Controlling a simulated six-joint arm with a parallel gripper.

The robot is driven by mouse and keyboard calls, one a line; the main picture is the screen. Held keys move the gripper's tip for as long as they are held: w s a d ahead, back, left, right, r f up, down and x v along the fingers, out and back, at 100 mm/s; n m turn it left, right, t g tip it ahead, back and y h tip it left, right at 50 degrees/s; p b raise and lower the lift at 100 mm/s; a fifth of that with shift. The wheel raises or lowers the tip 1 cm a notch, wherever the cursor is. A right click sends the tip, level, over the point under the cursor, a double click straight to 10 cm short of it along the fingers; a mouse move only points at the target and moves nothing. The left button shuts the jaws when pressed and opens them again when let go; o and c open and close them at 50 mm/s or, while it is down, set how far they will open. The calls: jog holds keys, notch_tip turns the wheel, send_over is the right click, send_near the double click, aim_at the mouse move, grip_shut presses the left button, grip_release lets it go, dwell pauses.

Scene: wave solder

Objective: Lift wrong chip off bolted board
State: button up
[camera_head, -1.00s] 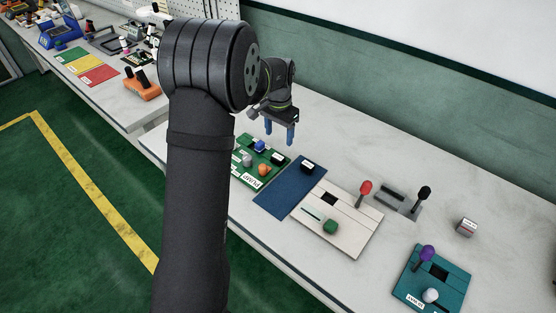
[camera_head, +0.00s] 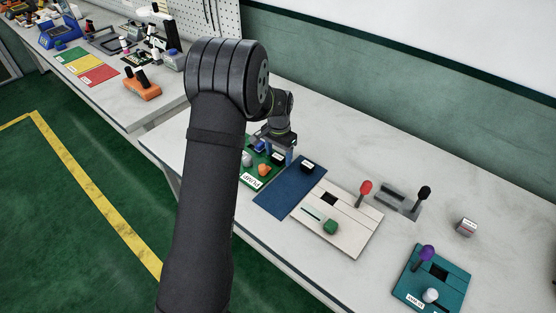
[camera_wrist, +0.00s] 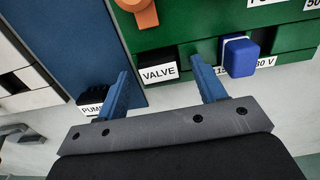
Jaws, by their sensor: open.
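The green board (camera_head: 273,181), labelled PUMP in the head view, lies on the bench and fills the upper right of the wrist view (camera_wrist: 190,30). On its edge sits a black chip with a white VALVE label (camera_wrist: 158,73). A similar chip with a PUMP label (camera_wrist: 92,109) rests on the blue mat (camera_wrist: 75,40), partly hidden by my left finger in the wrist view; it also shows in the head view (camera_head: 307,167). My gripper (camera_wrist: 160,71) is open, its blue fingers either side of the VALVE chip, with gaps visible. Whether the fingertips reach its height I cannot tell.
A blue block (camera_wrist: 239,57) stands on the board just right of my right finger. An orange knob (camera_head: 264,170) and a grey one (camera_head: 246,159) are also on it. A cream board (camera_head: 345,232) with a red-topped lever lies right of the mat.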

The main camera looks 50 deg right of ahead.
jog(key=c, duration=1.3)
jog(key=shift+r, duration=0.1)
